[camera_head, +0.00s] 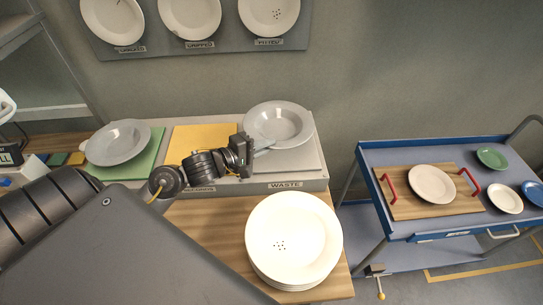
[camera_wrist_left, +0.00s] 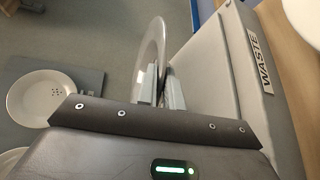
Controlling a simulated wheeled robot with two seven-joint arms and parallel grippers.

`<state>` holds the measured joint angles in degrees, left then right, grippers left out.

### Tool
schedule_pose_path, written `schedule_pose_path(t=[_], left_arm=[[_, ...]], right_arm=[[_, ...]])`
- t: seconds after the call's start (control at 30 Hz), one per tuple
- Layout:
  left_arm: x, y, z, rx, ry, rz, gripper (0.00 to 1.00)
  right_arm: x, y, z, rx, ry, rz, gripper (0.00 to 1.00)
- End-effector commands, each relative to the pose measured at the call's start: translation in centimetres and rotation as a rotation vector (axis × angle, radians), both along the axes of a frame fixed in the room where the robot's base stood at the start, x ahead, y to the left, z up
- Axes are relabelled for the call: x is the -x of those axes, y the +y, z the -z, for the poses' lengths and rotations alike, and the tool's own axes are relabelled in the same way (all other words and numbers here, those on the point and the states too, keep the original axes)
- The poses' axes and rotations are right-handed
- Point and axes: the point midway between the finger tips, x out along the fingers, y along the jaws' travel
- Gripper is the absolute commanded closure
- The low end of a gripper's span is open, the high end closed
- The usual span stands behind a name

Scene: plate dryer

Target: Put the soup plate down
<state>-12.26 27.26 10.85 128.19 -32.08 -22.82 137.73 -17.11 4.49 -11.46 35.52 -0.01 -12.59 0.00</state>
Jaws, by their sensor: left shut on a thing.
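A light grey soup plate (camera_head: 283,117) with a wide rim is over the grey section marked WASTE (camera_head: 300,158). My left gripper (camera_head: 262,151) is shut on its near rim. In the left wrist view the plate (camera_wrist_left: 150,55) shows nearly edge-on between the fingers (camera_wrist_left: 160,85), beside the WASTE label (camera_wrist_left: 260,58). I cannot tell whether its underside touches the grey surface. A similar grey soup plate (camera_head: 118,142) lies on the green section (camera_head: 150,163) at the left. My right gripper is not in view.
A yellow section (camera_head: 203,138) between green and grey is bare. A stack of white plates (camera_head: 293,225) stands on the wooden table in front. Sample plates (camera_head: 190,15) hang on the wall board behind. A blue cart (camera_head: 380,155) with a tray and small dishes stands at the right.

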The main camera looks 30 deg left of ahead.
Motion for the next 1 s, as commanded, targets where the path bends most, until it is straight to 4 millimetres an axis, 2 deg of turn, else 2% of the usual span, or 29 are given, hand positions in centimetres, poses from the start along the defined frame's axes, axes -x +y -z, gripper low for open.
schedule_pose_path(t=[0.1, 0.23, 0.47, 0.53, 0.73, 1.0], left_arm=[[-1.6, 0.2, 1.5, 0.003, -0.006, -0.002, 1.00], [-2.4, 0.3, 2.5, 0.000, -0.007, -0.001, 1.00], [-2.8, 0.3, 3.0, 0.001, -0.008, 0.000, 1.00], [-3.3, 0.3, 3.7, 0.002, -0.007, -0.001, 1.00], [-3.1, 0.4, 6.1, 0.001, -0.005, -0.001, 1.00], [-3.1, 0.4, 6.5, -0.001, -0.009, 0.000, 1.00]], right_arm=[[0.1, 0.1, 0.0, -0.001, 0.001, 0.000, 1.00], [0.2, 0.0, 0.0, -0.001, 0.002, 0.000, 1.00], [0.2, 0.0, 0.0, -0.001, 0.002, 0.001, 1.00], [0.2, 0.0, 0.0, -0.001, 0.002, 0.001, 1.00], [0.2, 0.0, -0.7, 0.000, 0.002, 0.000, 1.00], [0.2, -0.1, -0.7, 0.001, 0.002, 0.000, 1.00]])
